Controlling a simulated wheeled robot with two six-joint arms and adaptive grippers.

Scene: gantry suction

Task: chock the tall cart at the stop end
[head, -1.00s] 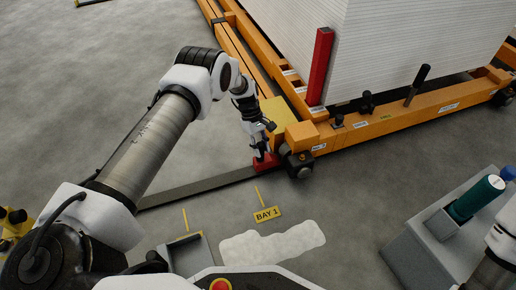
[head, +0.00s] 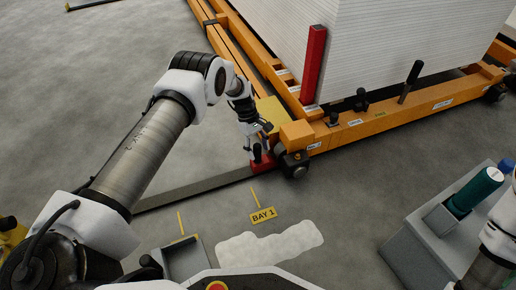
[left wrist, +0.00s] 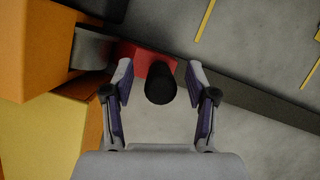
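The tall cart is an orange frame (head: 375,128) carrying a high white stack (head: 400,45). A dark wheel (head: 297,165) is at its near corner. A red chock (head: 262,163) with a black upright handle sits on the floor against or very close to that wheel. In the left wrist view the red chock (left wrist: 146,60) lies beside the grey wheel (left wrist: 92,48), and its round black handle top (left wrist: 160,84) is between my fingers. My left gripper (head: 256,142) is just above the chock, open, with gaps on both sides of the handle. My right gripper is out of view.
A dark floor strip (head: 190,188) runs to the wheel. A yellow BAY 1 label (head: 263,215) and a pale floor patch (head: 270,243) lie nearer. A grey stand (head: 432,245) with a teal cylinder (head: 475,190) is at right. A red post (head: 314,65) rises from the cart.

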